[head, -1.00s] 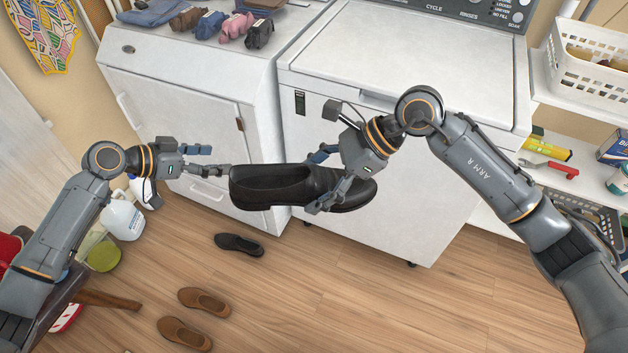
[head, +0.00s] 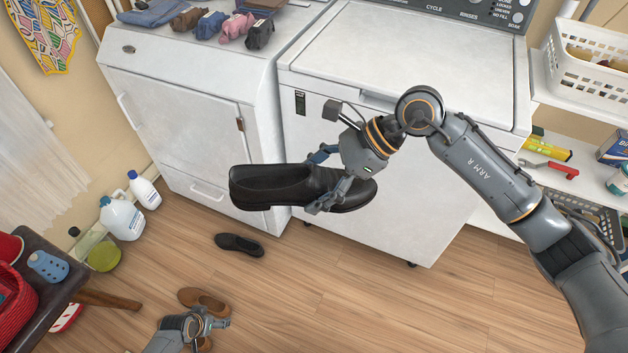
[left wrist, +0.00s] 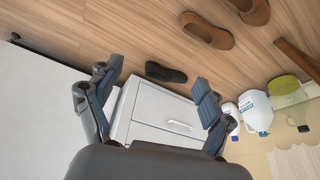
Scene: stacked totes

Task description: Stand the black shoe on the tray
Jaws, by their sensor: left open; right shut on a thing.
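A black shoe (head: 268,188) is held in the air in front of the white machines, roughly level, its toe to the right. My right gripper (head: 320,183) is shut on it near the toe half, fingers on either side. A second black shoe (head: 240,244) lies on the floor; it also shows in the left wrist view (left wrist: 166,73). My left gripper (head: 208,324) is low at the bottom of the head view, above the brown shoes, apart from the held shoe. In the left wrist view its fingers (left wrist: 157,78) are spread and empty. I cannot make out a tray.
Brown shoes (head: 203,300) lie on the wooden floor, one partly hidden by my left gripper. White bottles (head: 122,217) stand by the wall. A dark bench (head: 62,262) with red items is at left. A white basket (head: 590,75) sits on the right shelf.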

